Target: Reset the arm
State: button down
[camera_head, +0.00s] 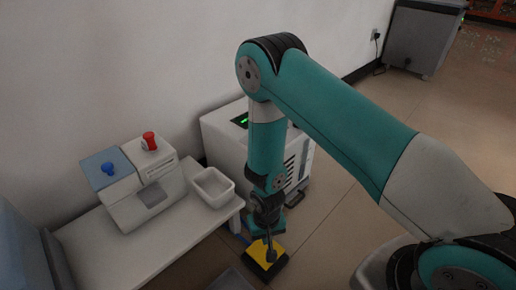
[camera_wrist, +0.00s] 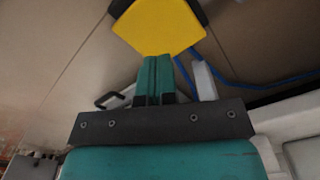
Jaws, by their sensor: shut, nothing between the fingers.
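My gripper (camera_wrist: 158,62) shows in the wrist view with its two green fingers pressed together and nothing between them. In the head view my teal and grey arm reaches from the right and bends downward, with its end over a yellow-topped black thing (camera_head: 266,257) near the floor. That yellow surface also shows in the wrist view (camera_wrist: 158,25), just beyond the fingertips. I cannot tell whether the fingers touch it.
A white table (camera_head: 130,255) at left holds a machine with a blue knob (camera_head: 108,169) and a red knob (camera_head: 150,141), and a small white bin (camera_head: 212,187). A white cabinet (camera_head: 222,142) stands behind my arm. A grey cabinet (camera_head: 422,40) stands far back. The floor at right is clear.

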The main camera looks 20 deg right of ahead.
dwell(0.3)
jog(key=a+r+n+y+p, duration=0.15)
jog(key=r+p, duration=0.25)
jog(key=r, duration=1.1)
jog(key=a+r+n+y+p, duration=0.1)
jog(key=a+r+p, duration=0.2)
jog(key=r, duration=1.1)
jog(key=s+r+n+y+p, duration=0.1)
jog(key=s+r+n+p, duration=0.15)
jog(key=s+r, duration=0.45)
jog(key=s+r+n+p, duration=0.1)
jog(key=s+r+p, duration=0.2)
jog(key=r, duration=0.8)
jog(key=s+r+n+y+p, duration=0.1)
jog(key=s+r+n+p, duration=0.15)
jog(key=s+r, duration=0.45)
notch_tip(320, 180, up, 40)
jog(key=w+p, duration=0.2)
jog(key=p, duration=3.5)
jog(key=shift+p, duration=0.35)
